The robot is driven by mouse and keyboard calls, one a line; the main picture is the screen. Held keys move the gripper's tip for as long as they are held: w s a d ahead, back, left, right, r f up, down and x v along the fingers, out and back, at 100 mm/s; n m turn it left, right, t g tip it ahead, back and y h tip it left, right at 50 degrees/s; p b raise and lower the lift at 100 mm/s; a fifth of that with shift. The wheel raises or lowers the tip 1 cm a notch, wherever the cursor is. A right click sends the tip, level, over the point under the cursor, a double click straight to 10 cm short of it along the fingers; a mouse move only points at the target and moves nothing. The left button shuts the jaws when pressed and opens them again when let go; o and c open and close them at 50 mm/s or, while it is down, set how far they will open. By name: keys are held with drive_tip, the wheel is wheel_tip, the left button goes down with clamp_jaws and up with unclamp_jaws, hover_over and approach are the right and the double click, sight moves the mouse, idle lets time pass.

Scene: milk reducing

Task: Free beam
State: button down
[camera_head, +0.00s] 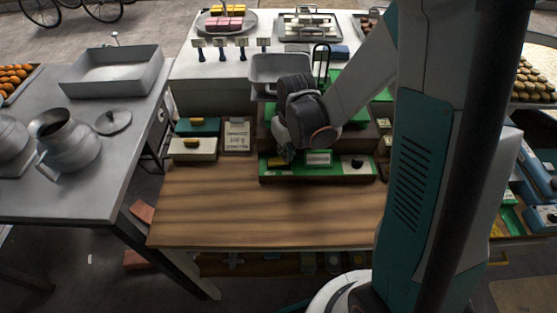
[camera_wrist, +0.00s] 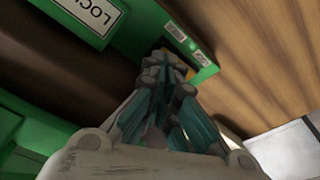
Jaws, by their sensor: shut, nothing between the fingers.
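A balance scale with a green front panel (camera_head: 330,172) stands at the back of the wooden table. Its white sign (camera_head: 318,157) seems to read LOCKED; part of it shows in the wrist view (camera_wrist: 90,17). A yellow lever (camera_head: 275,162) sits at the panel's left end and is partly hidden behind my fingers in the wrist view (camera_wrist: 180,62). A small label (camera_wrist: 203,58) lies beside it. My gripper (camera_head: 286,156) is shut and empty, its fingertips (camera_wrist: 170,75) right at the yellow lever. I cannot tell whether they touch it. A black knob (camera_head: 357,163) is at the panel's right.
A grey metal pan (camera_head: 281,67) stands above the scale, behind my gripper. A teal box (camera_head: 197,127), a cream box (camera_head: 193,149) and a written card (camera_head: 237,134) are to the left. The wooden tabletop (camera_head: 250,215) in front is clear. A metal table (camera_head: 85,190) stands left.

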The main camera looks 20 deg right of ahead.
drive_tip(key=shift+f+b, duration=0.8)
drive_tip(key=shift+f, duration=0.05)
idle(0.4)
drive_tip(key=shift+r, duration=0.1)
drive_tip(key=shift+r+p, duration=2.35)
drive_tip(key=shift+r, duration=1.1)
drive_tip(key=s+r+m+t+b, duration=0.1)
drive_tip(key=s+r+t+b, duration=0.1)
drive_tip(key=s+b, duration=0.4)
drive_tip(key=s+r+m+t+b, duration=0.1)
drive_tip(key=s+r+t+b, duration=0.2)
drive_tip(key=s+b, duration=0.4)
drive_tip(key=shift+s, duration=0.9)
